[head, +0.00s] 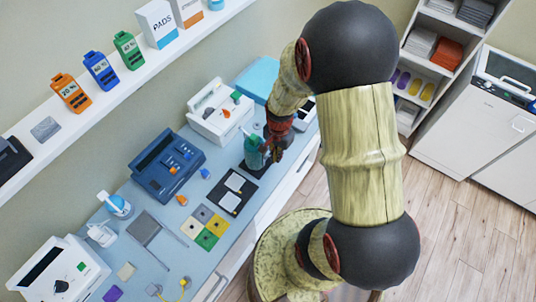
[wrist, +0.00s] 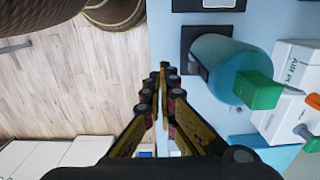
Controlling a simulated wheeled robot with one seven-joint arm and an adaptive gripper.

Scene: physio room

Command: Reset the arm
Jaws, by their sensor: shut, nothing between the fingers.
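My arm reaches over the counter (head: 160,200) from the right in the head view. My gripper (head: 272,152) is at the counter's front edge, close to a teal bottle. In the wrist view my gripper (wrist: 163,72) has its fingers together with nothing between them. The teal bottle (wrist: 222,68) with a green top stands on a dark square just right of the fingers, apart from them. It also shows in the head view (head: 252,155), partly hidden by the gripper.
A blue case (head: 166,165), a white device (head: 218,112), coloured squares (head: 208,228) and a white machine (head: 58,270) crowd the counter. A shelf (head: 110,90) with bottles and boxes runs above. Wood floor (head: 450,230) is clear at right.

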